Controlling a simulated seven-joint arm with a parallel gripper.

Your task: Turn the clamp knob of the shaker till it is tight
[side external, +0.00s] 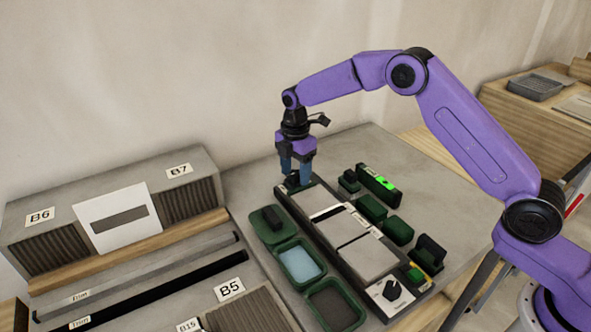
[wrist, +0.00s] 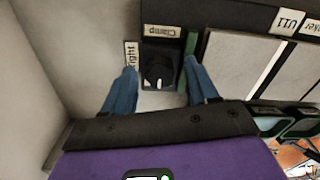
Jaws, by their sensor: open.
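The clamp knob (wrist: 158,74) is a round black knob with a white pointer line. It sits on a dark block beside a "Clamp" label (wrist: 162,31) at the end of the shaker. The pointer line points toward the bottom of the wrist view. My gripper (wrist: 160,65) is open, with one blue finger on each side of the knob; visible gaps remain between fingers and knob. In the side view my gripper (side external: 294,180) is low over the far end of the shaker (side external: 339,262) and mostly hides the knob. A label ending in "ight" (wrist: 131,55) is left of the knob.
Pale tiles (side external: 366,258) lie on the shaker, with another knob (side external: 391,290) at its near end. Green trays (side external: 301,262) line its left side. Green blocks (side external: 397,231) and a device with a lit display (side external: 378,184) stand right. A "B6/B7" rack (side external: 120,205) is at left.

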